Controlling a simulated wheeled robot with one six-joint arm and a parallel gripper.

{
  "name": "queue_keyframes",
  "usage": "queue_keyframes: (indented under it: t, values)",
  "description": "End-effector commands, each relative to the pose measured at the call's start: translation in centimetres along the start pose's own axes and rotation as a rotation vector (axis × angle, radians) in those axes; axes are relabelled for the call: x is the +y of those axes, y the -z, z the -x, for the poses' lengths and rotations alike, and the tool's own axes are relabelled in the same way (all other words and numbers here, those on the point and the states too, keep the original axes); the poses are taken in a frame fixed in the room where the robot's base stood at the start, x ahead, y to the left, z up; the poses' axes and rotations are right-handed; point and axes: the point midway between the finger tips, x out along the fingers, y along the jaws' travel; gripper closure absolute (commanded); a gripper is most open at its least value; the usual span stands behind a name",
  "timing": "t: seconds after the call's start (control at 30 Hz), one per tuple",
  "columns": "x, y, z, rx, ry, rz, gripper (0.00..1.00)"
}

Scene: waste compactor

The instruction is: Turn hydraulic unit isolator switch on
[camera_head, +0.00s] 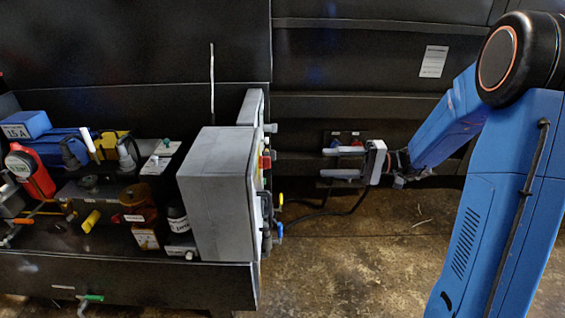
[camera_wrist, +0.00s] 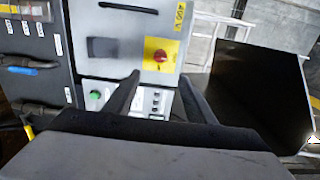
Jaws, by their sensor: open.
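The isolator switch is a red rotary knob (camera_wrist: 160,56) on a yellow plate on a grey control box, ahead of my gripper in the wrist view. In the head view the grey box (camera_head: 215,195) shows from its side, and a small red knob (camera_head: 266,162) sticks out from its right face. My gripper (camera_head: 335,163) is to the right of that face, apart from it, with its fingers pointing left at the box. In the wrist view the gripper (camera_wrist: 160,95) is open and empty, with the knob beyond and between the fingertips. The knob's exact setting is too small to tell.
The floor (camera_head: 385,250) below my gripper is mostly clear.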

Motion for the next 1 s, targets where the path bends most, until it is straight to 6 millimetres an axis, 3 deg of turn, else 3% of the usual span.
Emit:
queue_keyframes:
  t: [0.27, 1.0]
  values:
    - [0.0, 0.1, -2.4, -0.001, 0.005, 0.001, 0.50]
    - [-0.1, 0.0, -13.9, -0.003, 0.004, 0.001, 0.50]
